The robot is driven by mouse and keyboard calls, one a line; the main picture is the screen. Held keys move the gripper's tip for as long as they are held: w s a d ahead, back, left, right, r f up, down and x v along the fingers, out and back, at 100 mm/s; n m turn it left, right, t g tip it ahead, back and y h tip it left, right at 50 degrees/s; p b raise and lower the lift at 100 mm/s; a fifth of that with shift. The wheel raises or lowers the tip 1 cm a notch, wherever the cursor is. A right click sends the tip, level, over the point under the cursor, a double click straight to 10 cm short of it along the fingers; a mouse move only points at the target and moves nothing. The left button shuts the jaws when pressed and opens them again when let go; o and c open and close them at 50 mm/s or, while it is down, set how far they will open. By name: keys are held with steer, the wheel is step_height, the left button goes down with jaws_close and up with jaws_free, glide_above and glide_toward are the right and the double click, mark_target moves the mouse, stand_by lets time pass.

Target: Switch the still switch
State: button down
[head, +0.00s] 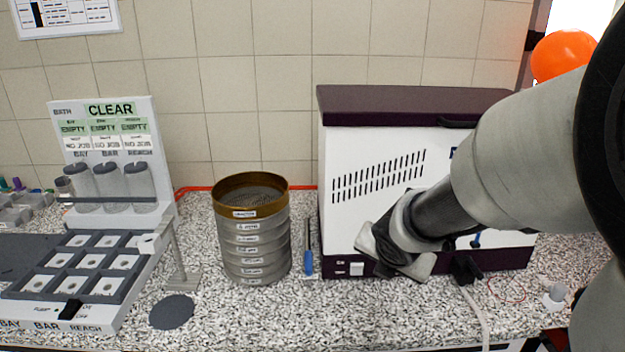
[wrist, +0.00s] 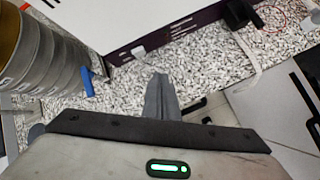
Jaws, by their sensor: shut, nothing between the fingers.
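The still appears to be the white box (head: 365,215) with a dark purple lid and a dark lower band, at the right of the bench. A small white switch (head: 357,268) sits on that band near the left front corner. The wrist view shows what looks like the same white switch (wrist: 139,52) beyond the fingers. My gripper (head: 385,265) is in front of the box, just right of the switch, and hides part of the band. In the wrist view my gripper (wrist: 160,80) has its fingers together, empty, apart from the switch.
A sieve stack (head: 254,235) and a blue-handled tool (head: 308,255) stand or lie left of the box. A black plug with a cable (head: 464,270) is right of my gripper. A grey rack (head: 75,275) and a sign reading CLEAR (head: 110,109) are at left.

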step_height(320, 180, down, 5)
steer(key=w+a+n+y, duration=0.1)
steer(key=w+a+n, duration=0.1)
steer(key=n, duration=0.5)
steer(key=shift+a+y, duration=0.3)
steer(key=shift+a, duration=0.1)
steer(key=shift+w+f, duration=0.1)
steer(key=b, duration=0.7)
glide_toward(356, 274)
steer(key=f, duration=0.1)
steer(key=s+f, duration=0.1)
steer(key=f, duration=0.2)
steer(key=shift+s+a+f, duration=0.1)
steer(key=shift+s+f, duration=0.3)
steer(key=w, duration=0.1)
steer(key=w+r+p, duration=0.1)
steer(key=w, duration=0.1)
steer(key=shift+w+r, duration=0.1)
steer(key=shift+r, duration=0.05)
steer(key=shift+w+r, duration=0.15)
steer(key=shift+w, duration=0.35)
